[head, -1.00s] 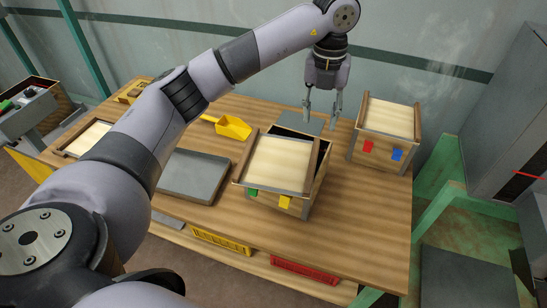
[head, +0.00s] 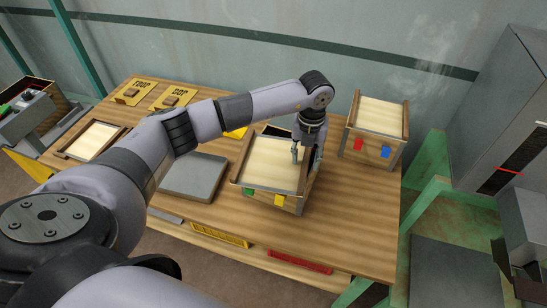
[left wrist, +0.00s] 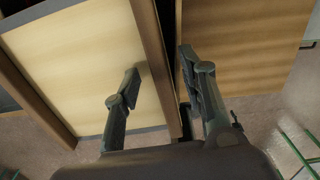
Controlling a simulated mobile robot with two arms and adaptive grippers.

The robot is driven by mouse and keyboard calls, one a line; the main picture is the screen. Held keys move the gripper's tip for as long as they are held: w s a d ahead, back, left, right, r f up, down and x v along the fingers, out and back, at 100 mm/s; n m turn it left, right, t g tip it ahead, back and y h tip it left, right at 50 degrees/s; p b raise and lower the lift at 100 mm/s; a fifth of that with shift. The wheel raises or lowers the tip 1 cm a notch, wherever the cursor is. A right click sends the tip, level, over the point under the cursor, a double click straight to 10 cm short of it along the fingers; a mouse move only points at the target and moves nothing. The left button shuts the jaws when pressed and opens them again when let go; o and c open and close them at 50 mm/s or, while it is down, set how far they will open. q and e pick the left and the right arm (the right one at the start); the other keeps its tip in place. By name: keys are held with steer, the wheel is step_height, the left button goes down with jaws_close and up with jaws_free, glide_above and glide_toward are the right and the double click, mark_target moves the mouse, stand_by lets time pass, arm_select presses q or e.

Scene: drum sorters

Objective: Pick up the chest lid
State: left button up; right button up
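The chest lid (head: 270,166) is a pale panel with brown side rails. It lies askew on a wooden chest (head: 264,197) with green and yellow tags, leaving a dark gap at the back. My left gripper (head: 305,158) points down at the lid's right rail. In the left wrist view, the open fingers (left wrist: 160,62) are on either side of that brown rail (left wrist: 157,60). One finger is over the pale panel (left wrist: 80,65), the other beyond the rail. I cannot tell whether they touch it. My right gripper is not in view.
A second chest (head: 372,146) with red and blue tags stands at right. A grey plate (head: 193,178) and a pale framed panel (head: 93,139) lie at left. Yellow stop-marked blocks (head: 172,97) are at the back. The front table edge is mostly clear.

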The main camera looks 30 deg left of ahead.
arm_select(q)
steer(key=shift+f, duration=0.1)
steer(key=shift+c, duration=0.3)
jaws_close()
stand_by(0.4)
